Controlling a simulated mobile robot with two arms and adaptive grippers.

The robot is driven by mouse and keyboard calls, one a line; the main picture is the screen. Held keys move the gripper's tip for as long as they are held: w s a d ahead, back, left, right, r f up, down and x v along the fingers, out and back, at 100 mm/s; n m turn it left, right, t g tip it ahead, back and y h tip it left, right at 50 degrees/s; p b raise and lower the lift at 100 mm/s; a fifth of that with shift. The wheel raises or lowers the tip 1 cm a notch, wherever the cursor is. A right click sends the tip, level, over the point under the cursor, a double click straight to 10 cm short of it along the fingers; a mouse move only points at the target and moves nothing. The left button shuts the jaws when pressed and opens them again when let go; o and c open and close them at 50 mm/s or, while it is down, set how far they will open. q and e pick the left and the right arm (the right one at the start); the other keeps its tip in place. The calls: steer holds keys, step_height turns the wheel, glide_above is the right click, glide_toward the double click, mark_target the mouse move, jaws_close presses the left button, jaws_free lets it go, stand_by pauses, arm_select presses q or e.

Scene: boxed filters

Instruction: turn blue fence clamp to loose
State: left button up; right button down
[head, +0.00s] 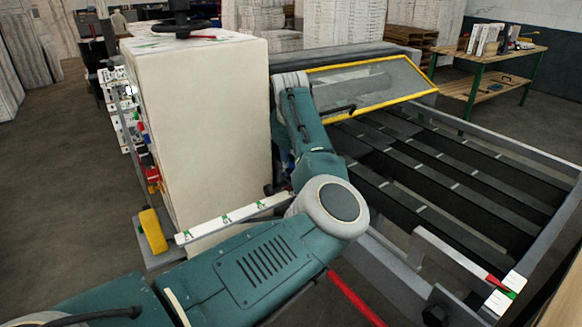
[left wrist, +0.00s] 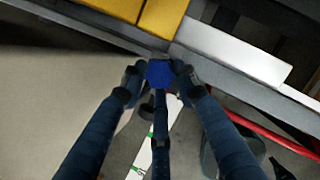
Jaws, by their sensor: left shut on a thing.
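The blue fence clamp (left wrist: 159,73) is a small blue knob in the left wrist view, beside a grey rail. My left gripper (left wrist: 158,82) is shut on it, with dark fingertips touching it on both sides. In the head view my left arm reaches in from the left and bends upward at the machine; it hides most of the gripper and the clamp there. My right gripper is not in view.
A white bar with green marks (head: 228,217) extends left from beside my arm. A tall cream machine body (head: 205,130) stands left. A yellow-framed clear guard (head: 372,84) and dark slatted bed (head: 440,170) lie right. A red bar (head: 355,299) is near front.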

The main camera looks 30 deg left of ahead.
arm_select(q)
steer(key=shift+d+f+n+g, duration=0.25)
steer(key=shift+d+n+g, duration=0.1)
steer(key=shift+n, duration=0.55)
steer(key=shift+n+g+y, duration=0.25)
steer(key=shift+n+y, duration=0.25)
steer(key=shift+n, duration=0.4)
steer(key=shift+w+d+n+g+y+p, duration=0.15)
steer(key=shift+n+g+p, duration=0.2)
steer(key=shift+n, duration=0.45)
steer(key=shift+n+g+y+p, duration=0.15)
steer(key=shift+n+p, duration=0.3)
steer(key=shift+n, duration=0.65)
steer(key=shift+d, duration=0.1)
steer(key=o, duration=1.1)
steer(key=shift+r, duration=0.1)
steer(key=shift+w+r, duration=0.1)
steer(key=shift+r, duration=0.05)
